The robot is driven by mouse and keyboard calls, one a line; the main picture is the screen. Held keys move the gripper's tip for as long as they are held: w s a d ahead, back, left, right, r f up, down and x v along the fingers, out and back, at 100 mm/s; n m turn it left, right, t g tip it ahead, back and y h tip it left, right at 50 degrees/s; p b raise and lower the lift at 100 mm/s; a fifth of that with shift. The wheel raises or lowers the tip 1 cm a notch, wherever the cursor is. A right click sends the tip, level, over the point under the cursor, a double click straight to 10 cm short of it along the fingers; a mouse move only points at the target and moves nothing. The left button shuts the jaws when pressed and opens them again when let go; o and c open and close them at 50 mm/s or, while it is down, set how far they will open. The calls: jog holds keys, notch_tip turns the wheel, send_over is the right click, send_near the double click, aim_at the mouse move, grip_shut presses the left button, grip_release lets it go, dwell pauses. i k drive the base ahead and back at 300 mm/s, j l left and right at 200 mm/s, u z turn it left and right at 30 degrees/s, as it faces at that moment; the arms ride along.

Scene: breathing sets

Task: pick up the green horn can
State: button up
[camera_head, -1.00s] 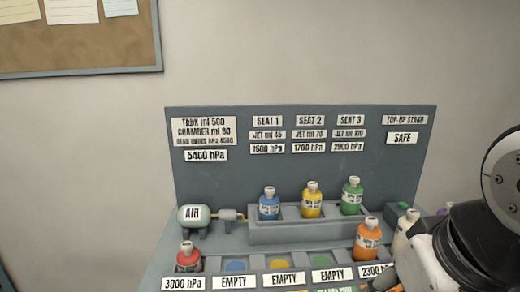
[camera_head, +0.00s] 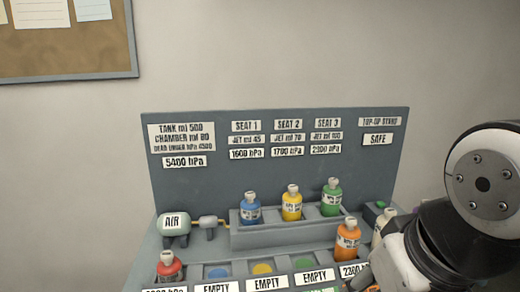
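A green can (camera_head: 331,198) with a pale cap and a white label stands upright in the seat 3 place of the raised grey rack, at its right end. The label is too small to read, so I cannot confirm a horn mark. My gripper (camera_head: 364,284) is at the bottom right edge, in front of and below the orange can, apart from the green can. Only part of it shows, and its fingers are mostly cut off by the frame, so its opening is unclear.
A blue can (camera_head: 250,210) and a yellow can (camera_head: 292,204) share the rack. An orange can (camera_head: 347,240), a pale can (camera_head: 384,228) partly behind my arm, and a red can (camera_head: 169,268) stand nearby. An air tank (camera_head: 174,226) is at left. Several front places are labelled EMPTY.

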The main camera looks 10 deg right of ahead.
aim_at(332, 194)
jog(key=i+l+z, duration=0.15)
jog(key=i+l, duration=0.15)
jog(key=i+l+z, duration=0.2)
jog(key=i, duration=0.3)
jog(key=i+l+z, duration=0.15)
jog(key=i, duration=0.3)
